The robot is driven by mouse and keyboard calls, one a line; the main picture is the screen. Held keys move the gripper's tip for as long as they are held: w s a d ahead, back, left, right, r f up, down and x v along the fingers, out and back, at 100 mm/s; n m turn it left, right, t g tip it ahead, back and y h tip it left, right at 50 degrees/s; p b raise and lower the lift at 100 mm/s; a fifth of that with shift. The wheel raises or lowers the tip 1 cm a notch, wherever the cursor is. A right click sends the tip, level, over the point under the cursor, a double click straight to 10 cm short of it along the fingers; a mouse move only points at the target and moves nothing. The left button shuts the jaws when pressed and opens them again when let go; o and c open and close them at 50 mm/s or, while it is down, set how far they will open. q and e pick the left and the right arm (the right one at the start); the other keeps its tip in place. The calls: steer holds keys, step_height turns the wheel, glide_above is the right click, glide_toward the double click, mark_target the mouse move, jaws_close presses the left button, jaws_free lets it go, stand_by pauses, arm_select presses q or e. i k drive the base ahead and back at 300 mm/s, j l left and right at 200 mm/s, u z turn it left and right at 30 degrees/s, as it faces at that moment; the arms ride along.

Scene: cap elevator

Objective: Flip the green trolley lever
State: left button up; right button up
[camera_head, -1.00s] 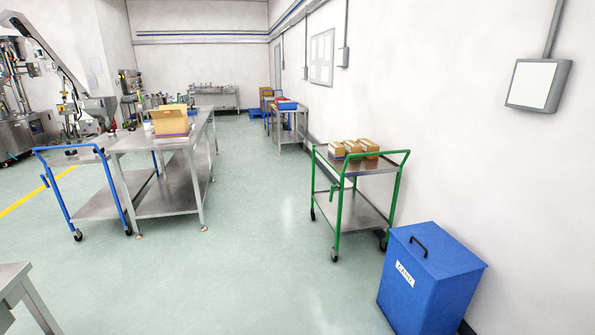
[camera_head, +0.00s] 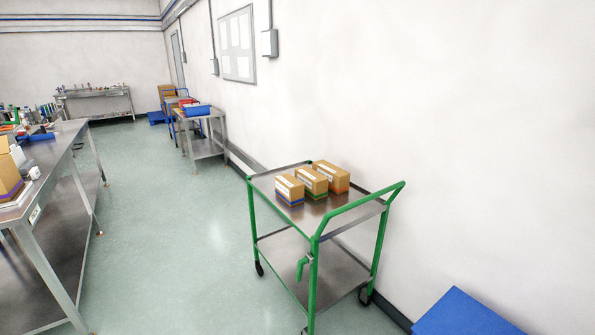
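The green trolley (camera_head: 313,275) stands by the right wall in the head view, with a green frame and two steel shelves. Its raised push handle (camera_head: 362,208) faces the near right. A small green lever (camera_head: 301,268) sits on the near left post, below the top shelf, and appears to hang downward. Three cardboard boxes (camera_head: 313,180) stand on the top shelf (camera_head: 315,207). Neither of my grippers is in view.
A long steel table (camera_head: 50,170) runs along the left. The floor (camera_head: 170,220) between table and trolley is clear.

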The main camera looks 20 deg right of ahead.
mark_target(307, 258)
steer(key=i+j+z, duration=0.25)
steer(key=i+z, duration=0.2)
steer(key=i+j+z, duration=0.4)
steer(key=i+j, duration=0.05)
steer(key=i, duration=0.15)
